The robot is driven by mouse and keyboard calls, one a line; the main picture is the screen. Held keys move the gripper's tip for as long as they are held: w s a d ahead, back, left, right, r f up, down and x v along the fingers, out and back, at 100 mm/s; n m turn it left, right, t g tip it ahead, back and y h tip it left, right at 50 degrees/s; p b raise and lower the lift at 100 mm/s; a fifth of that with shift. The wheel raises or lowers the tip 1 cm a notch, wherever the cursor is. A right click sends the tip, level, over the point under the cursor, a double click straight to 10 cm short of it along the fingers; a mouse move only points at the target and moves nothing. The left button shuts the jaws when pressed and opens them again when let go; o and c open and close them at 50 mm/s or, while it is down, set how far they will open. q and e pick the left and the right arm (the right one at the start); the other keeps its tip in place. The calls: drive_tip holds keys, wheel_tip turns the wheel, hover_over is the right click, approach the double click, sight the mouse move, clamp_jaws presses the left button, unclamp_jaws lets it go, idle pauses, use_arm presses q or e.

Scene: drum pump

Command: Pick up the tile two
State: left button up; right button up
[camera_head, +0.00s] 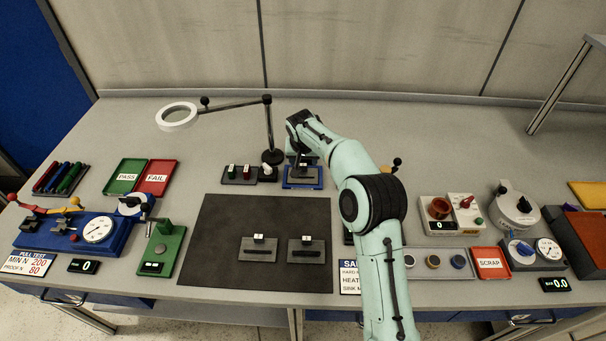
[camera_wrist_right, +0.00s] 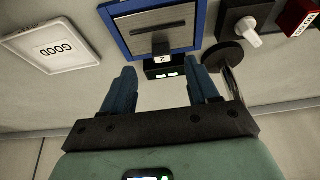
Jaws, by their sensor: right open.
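A grey tile with a dark slot and a black block labelled 2, the tile two (camera_wrist_right: 150,35), sits in a blue frame (camera_wrist_right: 196,35) in the right wrist view. In the head view the blue frame (camera_head: 302,185) stands at the back of the bench, partly hidden by my right arm. My right gripper (camera_wrist_right: 163,82) is open, with its two blue fingers apart on either side of the labelled block's line. Nothing is between the fingertips; the block appears just beyond them. My left gripper is not in view.
Two other grey tiles (camera_head: 258,252) (camera_head: 306,253) lie on the dark mat (camera_head: 215,235). A lamp stand (camera_head: 268,130) rises right beside the blue frame on its left. Switches (camera_head: 240,176) are left of the frame.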

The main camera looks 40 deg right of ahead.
sight(303, 166)
drive_tip(key=p+x, duration=0.1)
drive_tip(key=x, duration=0.4)
drive_tip(key=shift+w+f, duration=0.25)
drive_tip(key=shift+s, duration=0.1)
drive_tip(key=shift+c, duration=0.6)
clamp_jaws()
